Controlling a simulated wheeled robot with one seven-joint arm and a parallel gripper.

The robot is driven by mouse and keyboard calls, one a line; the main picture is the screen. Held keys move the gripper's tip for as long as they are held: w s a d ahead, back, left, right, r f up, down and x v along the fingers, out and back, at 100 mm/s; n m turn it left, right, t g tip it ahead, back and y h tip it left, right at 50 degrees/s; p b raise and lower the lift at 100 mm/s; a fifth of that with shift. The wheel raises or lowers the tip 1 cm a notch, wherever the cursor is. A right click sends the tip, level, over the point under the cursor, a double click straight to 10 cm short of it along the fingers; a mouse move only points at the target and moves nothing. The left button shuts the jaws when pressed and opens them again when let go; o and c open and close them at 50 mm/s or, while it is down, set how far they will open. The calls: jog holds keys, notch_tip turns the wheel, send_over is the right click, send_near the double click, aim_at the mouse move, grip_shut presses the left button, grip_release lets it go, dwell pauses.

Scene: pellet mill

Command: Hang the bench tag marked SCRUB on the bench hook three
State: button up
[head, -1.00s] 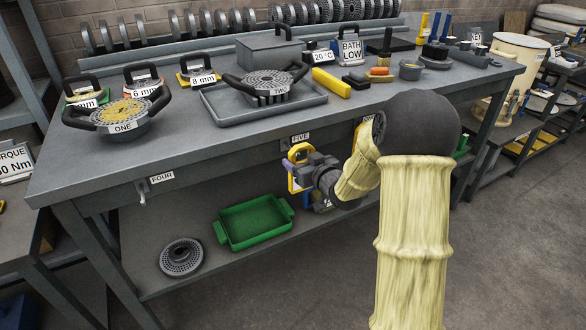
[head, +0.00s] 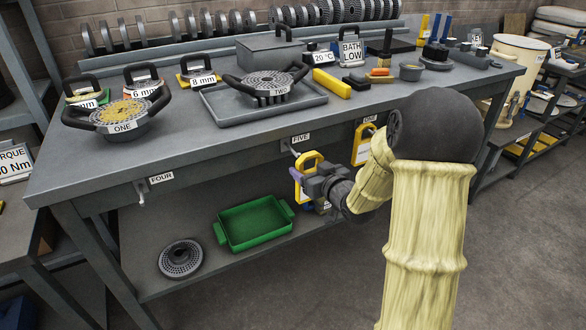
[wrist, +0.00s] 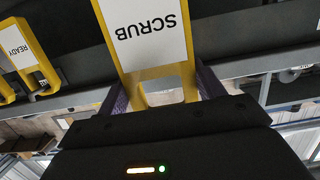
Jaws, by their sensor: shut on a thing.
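My gripper (head: 304,184) is shut on the yellow-framed SCRUB tag (wrist: 147,34) below the bench's front edge. In the wrist view the tag's white face shows, with its lettering upside down, and the tag sits between the two fingers. In the head view only part of the yellow tag (head: 312,160) shows above the gripper. The hook marked FIVE (head: 288,147) is just above and left of it, and I cannot tell whether they touch. The hook marked FOUR (head: 141,197) is bare, farther left. I cannot make out a hook marked three.
Another yellow tag (head: 363,143) hangs at the bench front, right of my gripper; a READY tag (wrist: 28,58) shows in the wrist view. A green tray (head: 250,243) and a round die (head: 181,259) lie on the lower shelf. The bench top (head: 200,150) holds dies and tools.

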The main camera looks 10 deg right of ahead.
jog(key=f+v, duration=0.1)
jog(key=v, duration=0.6)
jog(key=shift+s+f+b, duration=0.2)
jog(key=shift+s+b, duration=0.2)
jog(key=shift+s, duration=0.1)
jog(key=shift+d+f, duration=0.15)
jog(key=w+a+f, duration=0.1)
jog(key=f, duration=0.8)
jog(key=w+a+f, duration=0.1)
jog(key=a+f, duration=0.1)
jog(key=f, duration=0.8)
jog(key=shift+a, duration=0.25)
jog(key=shift+d, duration=0.1)
